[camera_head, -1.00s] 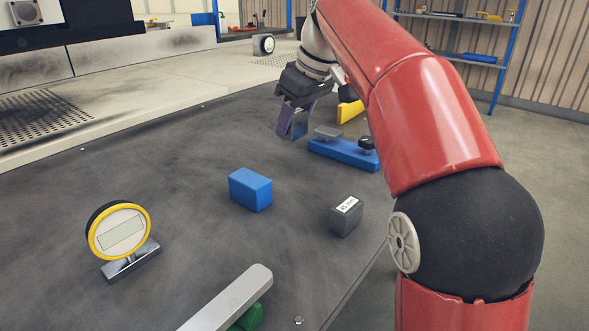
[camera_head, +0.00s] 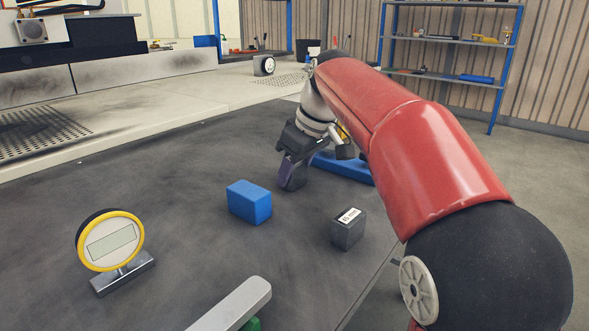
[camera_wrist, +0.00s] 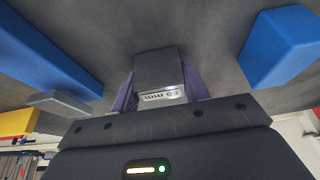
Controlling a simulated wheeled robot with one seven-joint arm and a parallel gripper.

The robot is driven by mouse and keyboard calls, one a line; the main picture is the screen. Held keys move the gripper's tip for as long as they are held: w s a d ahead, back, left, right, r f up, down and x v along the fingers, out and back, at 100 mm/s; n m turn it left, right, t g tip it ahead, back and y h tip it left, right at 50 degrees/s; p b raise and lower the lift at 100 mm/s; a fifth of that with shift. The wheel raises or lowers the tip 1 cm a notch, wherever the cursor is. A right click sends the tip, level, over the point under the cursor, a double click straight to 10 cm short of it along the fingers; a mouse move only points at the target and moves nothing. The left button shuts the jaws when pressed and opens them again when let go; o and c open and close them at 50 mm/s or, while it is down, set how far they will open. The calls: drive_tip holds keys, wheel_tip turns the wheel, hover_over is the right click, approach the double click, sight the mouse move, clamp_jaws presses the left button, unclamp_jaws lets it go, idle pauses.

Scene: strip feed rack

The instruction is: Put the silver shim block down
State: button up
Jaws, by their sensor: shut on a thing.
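My gripper (camera_head: 292,178) points down over the dark mat, behind and to the right of the blue block. In the wrist view its purple fingers are shut on the silver shim block (camera_wrist: 157,64), a grey block with a printed label on its near face. The label is upside down there. In the head view the fingers hide most or all of the block. It is low over the mat, but I cannot tell whether it touches.
A blue block (camera_head: 249,202) stands near my gripper, also in the wrist view (camera_wrist: 284,44). A dark labelled block (camera_head: 348,229) stands near the mat's right edge. A blue bar (camera_head: 343,167) lies behind my gripper. A yellow-rimmed gauge (camera_head: 111,243) stands left. The mat's middle is clear.

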drive_tip(key=o, duration=1.4)
drive_tip(key=p+v, duration=0.3)
drive_tip(key=v, duration=0.9)
drive_tip(key=shift+r+p, duration=0.1)
drive_tip(key=shift+p, duration=0.2)
